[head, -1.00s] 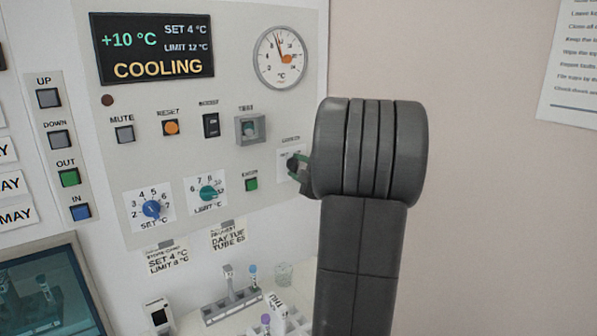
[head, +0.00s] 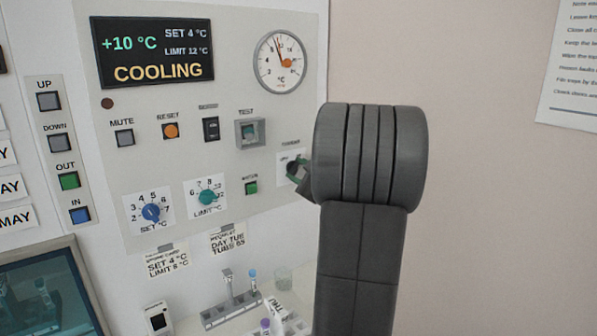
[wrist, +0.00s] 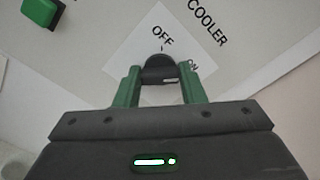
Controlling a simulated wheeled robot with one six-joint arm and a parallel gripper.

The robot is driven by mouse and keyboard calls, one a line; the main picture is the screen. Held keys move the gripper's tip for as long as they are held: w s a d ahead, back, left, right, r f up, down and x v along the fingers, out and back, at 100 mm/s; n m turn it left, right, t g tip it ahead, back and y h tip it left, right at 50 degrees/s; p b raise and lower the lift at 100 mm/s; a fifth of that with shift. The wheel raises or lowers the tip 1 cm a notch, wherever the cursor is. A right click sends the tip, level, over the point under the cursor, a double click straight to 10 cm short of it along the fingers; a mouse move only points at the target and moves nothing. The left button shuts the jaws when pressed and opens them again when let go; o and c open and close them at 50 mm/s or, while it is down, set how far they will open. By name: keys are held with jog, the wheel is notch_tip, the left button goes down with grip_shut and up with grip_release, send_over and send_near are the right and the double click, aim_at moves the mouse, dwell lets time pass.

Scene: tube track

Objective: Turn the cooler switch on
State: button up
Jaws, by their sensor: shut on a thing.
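The cooler switch is a dark rotary knob (wrist: 158,66) on a white label plate (wrist: 125,65) marked OFF and ON, with COOLER printed beside it. In the wrist view the label text runs tilted, down to the right. The green fingers of my gripper (wrist: 159,84) stand on both sides of the knob and are shut on it. I cannot tell for sure which word the knob points to. In the head view the knob (head: 293,168) is small at the panel's lower right, partly hidden by my gripper (head: 297,177).
The panel display (head: 155,55) reads +10 °C and COOLING. A green button (head: 251,187) and the limit dial (head: 207,197) lie left of the switch. A tube rack (head: 232,307) stands on the bench below. The wall to the right is bare near the arm.

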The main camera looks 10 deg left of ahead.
jog(key=shift+f, duration=0.1)
jog(key=o, duration=1)
jog(key=shift+d, duration=0.15)
jog(key=b+v, duration=0.3)
jog(key=v, duration=1)
jog(key=shift+s+d+b, duration=0.2)
jog(key=shift+s+b, duration=0.1)
jog(key=shift+w, duration=0.1)
jog(key=p+x, duration=0.3)
jog(key=x, duration=1)
jog(key=shift+w+a+p, duration=0.25)
jog(key=shift+a+p, duration=0.05)
jog(key=shift+a, duration=0.05)
jog(key=shift+s+d, duration=0.1)
jog(key=shift+d, duration=0.05)
